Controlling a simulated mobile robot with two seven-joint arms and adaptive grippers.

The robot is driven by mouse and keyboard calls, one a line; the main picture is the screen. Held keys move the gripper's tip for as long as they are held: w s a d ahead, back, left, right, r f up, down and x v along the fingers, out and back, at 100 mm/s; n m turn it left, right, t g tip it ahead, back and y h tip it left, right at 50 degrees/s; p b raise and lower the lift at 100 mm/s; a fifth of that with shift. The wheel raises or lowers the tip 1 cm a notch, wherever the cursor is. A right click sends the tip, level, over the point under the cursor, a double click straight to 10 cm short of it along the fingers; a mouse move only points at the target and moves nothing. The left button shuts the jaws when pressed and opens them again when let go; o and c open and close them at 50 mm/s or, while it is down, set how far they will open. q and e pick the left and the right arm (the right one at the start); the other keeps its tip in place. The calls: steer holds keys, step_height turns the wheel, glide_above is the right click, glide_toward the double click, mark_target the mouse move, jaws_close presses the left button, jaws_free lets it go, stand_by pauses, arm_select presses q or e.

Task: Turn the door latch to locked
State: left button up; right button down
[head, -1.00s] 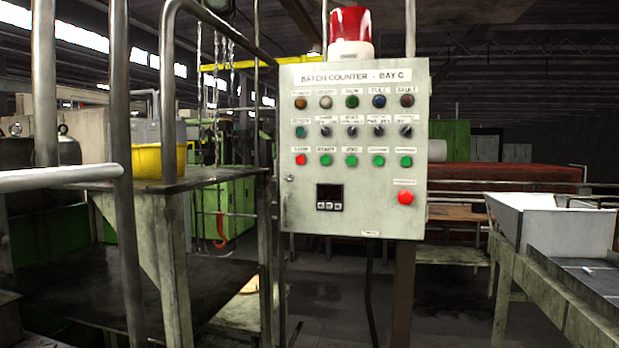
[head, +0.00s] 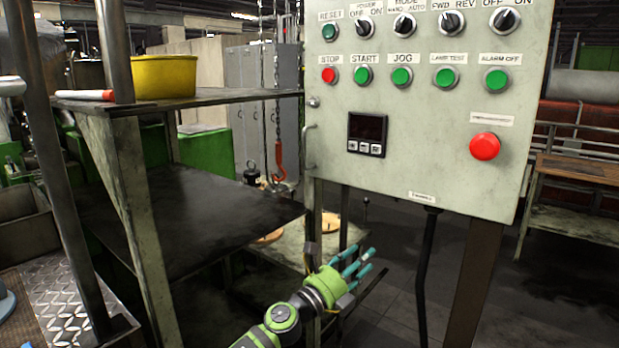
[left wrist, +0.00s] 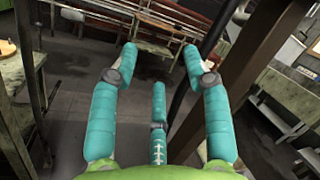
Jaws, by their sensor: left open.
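The door latch (head: 313,102) is a small round metal fitting at the left edge of the grey control cabinet (head: 420,185). It is too small to tell its turn position. A curved handle (head: 308,147) sits just below it on the same edge. My left gripper (head: 358,266) is below the cabinet, apart from it and well under the latch. Its teal fingers are spread open and empty, and they also show in the left wrist view (left wrist: 160,68). The latch does not show in the left wrist view. My right gripper is in neither view.
The cabinet front carries buttons, switches and a red mushroom button (head: 485,146). A black cable (head: 427,270) hangs beneath it. Left of it stands a metal rack with a yellow tub (head: 163,77) and a shelf (head: 190,215). A red hook (head: 279,160) hangs on a chain behind.

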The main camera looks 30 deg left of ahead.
arm_select(q)
steer(key=s+d+r+m+g+h, duration=0.1)
steer(key=s+d+r+m+h, duration=0.15)
steer(key=r+m, duration=0.6)
steer(key=s+d+r+m+g+h, duration=0.1)
steer(key=s+r+m+h, duration=0.2)
steer(key=r+m, duration=0.5)
steer(key=s+d+r+m+g+h, duration=0.1)
steer(key=s+d+r+m+h, duration=0.15)
steer(key=r+m, duration=0.6)
steer(key=t+y+p, duration=0.1)
steer(key=y+p, duration=0.2)
steer(key=y, duration=0.9)
glide_toward(310, 103)
steer(key=w, duration=0.8)
steer(key=shift+d, duration=0.35)
steer(key=shift+w+m, duration=0.3)
steer(key=shift+w, duration=0.05)
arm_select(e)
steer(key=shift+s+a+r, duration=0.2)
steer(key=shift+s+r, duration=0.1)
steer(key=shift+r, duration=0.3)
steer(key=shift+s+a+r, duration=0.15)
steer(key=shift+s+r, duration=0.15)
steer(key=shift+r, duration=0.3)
arm_select(q)
jaws_close()
